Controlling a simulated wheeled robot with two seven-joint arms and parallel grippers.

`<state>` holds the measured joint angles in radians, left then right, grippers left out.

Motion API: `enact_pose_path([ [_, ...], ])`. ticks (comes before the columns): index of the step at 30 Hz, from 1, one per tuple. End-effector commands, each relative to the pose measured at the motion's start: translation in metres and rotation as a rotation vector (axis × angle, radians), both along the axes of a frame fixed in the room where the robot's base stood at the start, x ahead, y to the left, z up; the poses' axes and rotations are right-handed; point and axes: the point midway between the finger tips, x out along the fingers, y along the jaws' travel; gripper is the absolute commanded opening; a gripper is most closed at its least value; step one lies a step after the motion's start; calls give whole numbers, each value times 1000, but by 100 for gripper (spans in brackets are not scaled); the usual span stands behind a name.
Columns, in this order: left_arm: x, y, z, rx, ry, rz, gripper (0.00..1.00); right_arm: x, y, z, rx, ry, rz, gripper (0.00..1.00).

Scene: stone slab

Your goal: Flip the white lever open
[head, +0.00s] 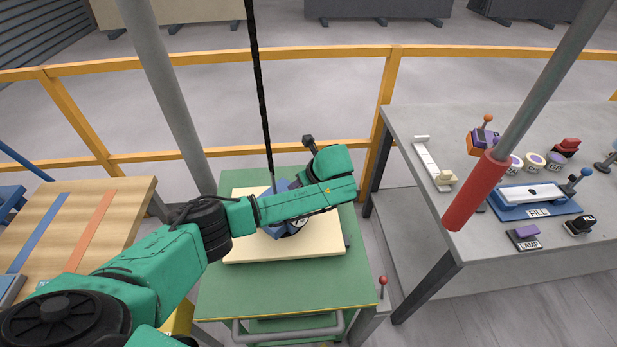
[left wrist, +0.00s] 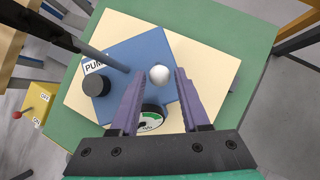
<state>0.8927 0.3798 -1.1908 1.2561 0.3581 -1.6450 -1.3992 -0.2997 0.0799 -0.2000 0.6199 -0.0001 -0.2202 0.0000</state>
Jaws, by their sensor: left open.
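A blue box with a PUMP label (left wrist: 125,70) lies on a cream board (left wrist: 215,72). In the left wrist view a round white knob (left wrist: 160,73), seemingly the lever's end seen from above, stands over the box. My left gripper (left wrist: 161,76) is open, its two purple fingers on either side of the white knob with a gap on each side. The lever's shaft is hidden under the knob, so its tilt cannot be told. In the head view my left arm covers most of the blue box (head: 272,231) and the lever. My right gripper is not in view.
The board sits on a green table (head: 225,290). A grey bench (head: 420,125) with several controls is right; a wooden table (head: 125,215) is left.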

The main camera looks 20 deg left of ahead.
Motion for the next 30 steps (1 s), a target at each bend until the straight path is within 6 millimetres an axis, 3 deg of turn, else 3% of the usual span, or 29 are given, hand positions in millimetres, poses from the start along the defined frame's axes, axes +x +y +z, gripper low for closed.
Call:
enact_pose_path([
  [9,-25,-48,73,-2,-4,-4,46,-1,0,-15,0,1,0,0],
  [12,-30,-57,94,0,-3,-3,46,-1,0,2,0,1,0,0],
  [30,-33,-61,97,0,-1,-1,46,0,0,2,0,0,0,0],
])
